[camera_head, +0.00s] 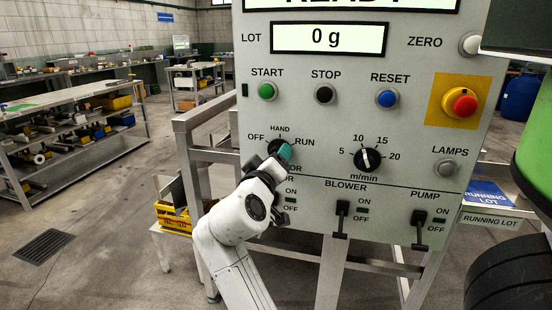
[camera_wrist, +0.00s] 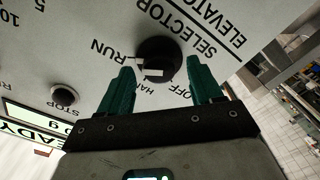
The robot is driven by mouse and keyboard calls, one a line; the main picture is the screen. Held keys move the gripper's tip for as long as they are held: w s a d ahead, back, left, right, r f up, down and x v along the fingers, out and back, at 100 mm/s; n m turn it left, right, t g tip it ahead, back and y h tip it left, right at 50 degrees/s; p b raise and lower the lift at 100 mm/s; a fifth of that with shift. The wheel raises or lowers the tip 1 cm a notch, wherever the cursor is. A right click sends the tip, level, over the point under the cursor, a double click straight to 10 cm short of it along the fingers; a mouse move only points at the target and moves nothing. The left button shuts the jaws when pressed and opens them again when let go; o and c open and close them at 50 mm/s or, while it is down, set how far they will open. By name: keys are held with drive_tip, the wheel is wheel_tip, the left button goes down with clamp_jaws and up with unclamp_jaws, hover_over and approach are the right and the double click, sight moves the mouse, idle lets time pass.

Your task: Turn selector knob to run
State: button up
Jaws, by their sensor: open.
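The selector knob (camera_wrist: 158,52) is a round black knob on the grey control panel (camera_head: 320,120), with OFF, HAND and RUN printed around it. A white mark on it lies on the side near HAND and RUN in the wrist view; which label it points to I cannot tell. My gripper (camera_wrist: 160,68) is open, its two teal fingers apart with the knob just beyond and between their tips. Contact cannot be told. In the head view, my gripper (camera_head: 285,152) covers most of the knob (camera_head: 273,145).
Above the knob are the green START (camera_head: 267,91), black STOP (camera_head: 325,94) and blue RESET (camera_head: 387,98) buttons. A speed dial (camera_head: 367,159) is to the right, with a red emergency button (camera_head: 464,104) beyond. Blower (camera_head: 342,219) and pump (camera_head: 420,230) levers stick out below.

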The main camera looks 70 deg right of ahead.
drive_tip(key=a, duration=0.9)
drive_tip(key=shift+s, duration=0.35)
drive_tip(key=s+a+f+n+t+y, duration=0.1)
drive_tip(key=a+f+n+y, duration=0.35)
drive_tip(key=f, duration=1.05)
drive_tip(key=s+a+f+n+t+y, duration=0.1)
drive_tip(key=a+f+y, duration=0.6)
drive_tip(key=f, duration=0.7)
drive_tip(key=s+a+f+n+g+y, duration=0.2)
drive_tip(key=s+a+f+y, duration=0.5)
drive_tip(key=s+a+f, duration=0.25)
wheel_tip(320, 180, up, 13)
drive_tip(key=p, duration=1.2)
drive_tip(key=shift+w+a+h+p, duration=0.2)
drive_tip(key=shift+w+h+p, duration=0.05)
drive_tip(key=shift+h+p, duration=0.1)
drive_tip(key=shift+f, duration=0.1)
